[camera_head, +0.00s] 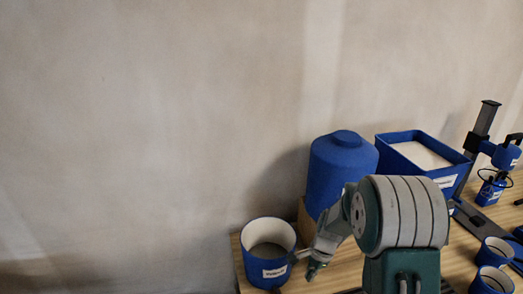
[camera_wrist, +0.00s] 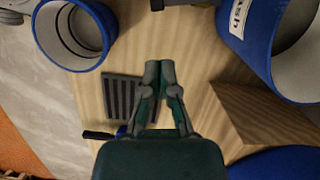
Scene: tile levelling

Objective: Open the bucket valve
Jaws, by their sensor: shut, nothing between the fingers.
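A blue, capped, bucket-like container (camera_head: 340,172) stands on a wooden block in the head view. I cannot make out a valve on it; my arm hides part of its lower side. My gripper (camera_head: 316,267) is low beside the block, to the right of an open blue bucket (camera_head: 268,250) with a white inside and a label. In the wrist view my gripper (camera_wrist: 159,68) is shut, its fingertips together with nothing between them, above the wooden table. The wooden block (camera_wrist: 272,108) is to its right, with a blue surface (camera_wrist: 282,163) below.
The wrist view shows a blue open cup (camera_wrist: 74,35), a labelled blue container (camera_wrist: 255,35), a dark slotted plate (camera_wrist: 125,98) and a black handle (camera_wrist: 98,134). A blue bin (camera_head: 420,152) with pale contents and several small blue cups stand right. A wall is behind.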

